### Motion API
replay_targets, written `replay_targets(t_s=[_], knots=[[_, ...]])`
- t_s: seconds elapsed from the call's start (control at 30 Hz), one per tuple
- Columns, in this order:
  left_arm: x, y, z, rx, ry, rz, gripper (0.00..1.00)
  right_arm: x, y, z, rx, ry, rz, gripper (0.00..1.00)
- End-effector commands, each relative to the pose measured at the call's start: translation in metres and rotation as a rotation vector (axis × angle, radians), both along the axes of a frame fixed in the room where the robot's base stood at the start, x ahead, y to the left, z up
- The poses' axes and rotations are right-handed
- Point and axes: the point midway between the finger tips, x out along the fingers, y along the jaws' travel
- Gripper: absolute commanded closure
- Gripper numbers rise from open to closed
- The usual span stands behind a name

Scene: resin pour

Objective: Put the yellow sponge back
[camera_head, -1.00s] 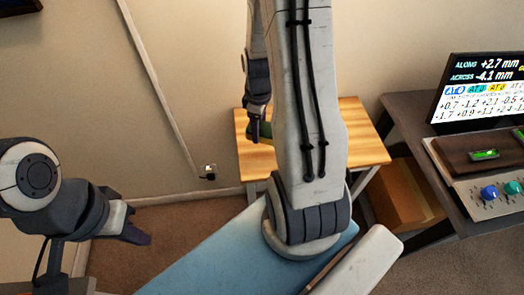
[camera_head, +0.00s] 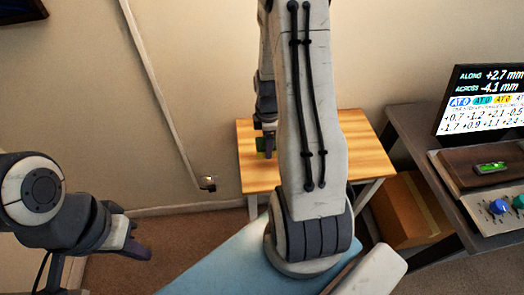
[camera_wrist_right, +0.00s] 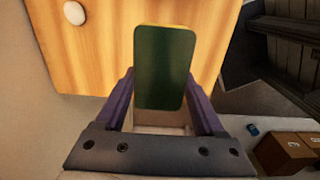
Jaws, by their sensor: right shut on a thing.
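The yellow sponge (camera_wrist_right: 165,67) fills the middle of the right wrist view, its dark green side facing the camera and a thin yellow edge at its top. My right gripper (camera_wrist_right: 160,85) is shut on it, one purple finger on each side. In the head view the sponge (camera_head: 262,147) is a small, partly covered patch under my right gripper (camera_head: 265,135), over the small wooden table (camera_head: 340,150). I cannot tell whether it touches the tabletop. My left gripper (camera_head: 138,240) is at the left over the carpet, away from the sponge; its jaw opening is unclear.
A round white thing (camera_wrist_right: 74,12) is on the wooden surface. A cardboard box (camera_head: 410,210) stands right of the small table, beside a dark desk (camera_head: 412,122) with a monitor (camera_head: 485,100) and a knob panel. My right arm hides part of the tabletop.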

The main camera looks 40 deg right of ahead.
Motion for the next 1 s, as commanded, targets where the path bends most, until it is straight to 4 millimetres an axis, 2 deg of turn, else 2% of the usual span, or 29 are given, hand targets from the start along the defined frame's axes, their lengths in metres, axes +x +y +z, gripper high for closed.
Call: replay_targets(t_s=[0.17, 0.5, 0.9, 0.93, 1.0], knots=[[0.000, 0.000, 0.003, 0.000, 0.000, 0.000, 1.00, 0.014, 0.010, -0.010, 0.000, 0.000, 0.001, 0.82], [0.000, 0.000, 0.007, 0.000, 0.000, 0.000, 1.00, 0.014, 0.010, -0.049, 0.001, 0.001, -0.002, 0.82], [0.000, 0.000, 0.003, 0.000, 0.000, 0.000, 1.00, 0.014, 0.010, -0.055, 0.000, 0.000, -0.002, 0.82], [0.000, 0.000, 0.004, 0.000, 0.000, 0.000, 1.00, 0.014, 0.010, -0.054, -0.001, -0.001, -0.002, 0.22], [0.000, 0.000, 0.005, 0.000, 0.000, 0.000, 1.00, 0.014, 0.010, -0.054, -0.001, -0.001, -0.001, 0.00]])
